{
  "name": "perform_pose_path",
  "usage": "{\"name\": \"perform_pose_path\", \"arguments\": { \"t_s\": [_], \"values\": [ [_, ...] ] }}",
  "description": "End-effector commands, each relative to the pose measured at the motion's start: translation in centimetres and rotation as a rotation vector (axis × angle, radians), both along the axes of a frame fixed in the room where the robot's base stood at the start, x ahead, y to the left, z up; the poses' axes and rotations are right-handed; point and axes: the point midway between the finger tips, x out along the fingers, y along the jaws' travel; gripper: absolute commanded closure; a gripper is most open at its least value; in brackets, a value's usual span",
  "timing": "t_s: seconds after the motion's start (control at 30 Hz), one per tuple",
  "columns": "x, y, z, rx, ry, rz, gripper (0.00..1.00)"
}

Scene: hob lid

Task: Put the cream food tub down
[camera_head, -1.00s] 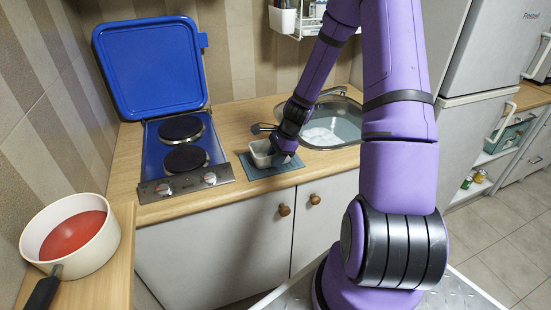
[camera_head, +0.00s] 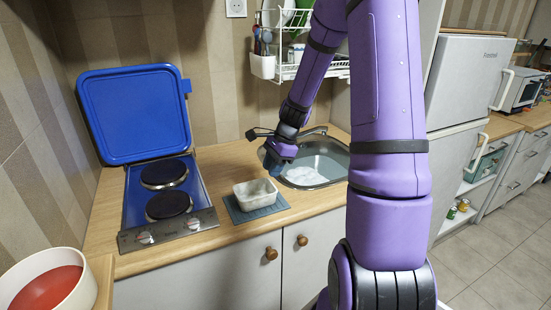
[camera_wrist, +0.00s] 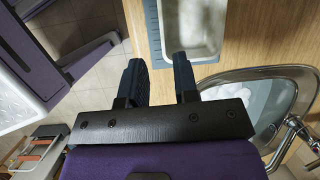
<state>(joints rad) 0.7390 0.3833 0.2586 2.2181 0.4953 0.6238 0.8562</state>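The cream food tub (camera_head: 256,195) stands upright on the blue-grey mat (camera_head: 236,214) on the wooden counter, between the hob and the sink. It also shows at the top of the wrist view (camera_wrist: 193,50). My gripper (camera_head: 273,168) is above and to the right of the tub, near the sink's left edge, and apart from the tub. In the wrist view my gripper (camera_wrist: 160,75) has its two fingers spread with nothing between them. The tub's far end is cut off in the wrist view.
The hob (camera_head: 166,190) with its blue lid (camera_head: 137,113) raised is left of the mat. The sink (camera_head: 322,160) with its tap is to the right. A pan with red contents (camera_head: 85,290) is at lower left. A wire rack (camera_head: 290,70) hangs on the wall behind.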

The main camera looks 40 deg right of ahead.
Motion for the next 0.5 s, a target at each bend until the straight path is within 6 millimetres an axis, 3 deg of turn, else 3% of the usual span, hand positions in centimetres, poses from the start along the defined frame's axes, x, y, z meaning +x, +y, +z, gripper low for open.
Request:
{"name": "perform_pose_path", "arguments": {
  "t_s": [0.27,0.5],
  "values": [
    [-2.1,5.4,8.0,-0.177,-0.114,0.372,0.72],
    [-6.0,10.1,14.3,-0.336,-0.215,0.717,0.72]
  ]
}}
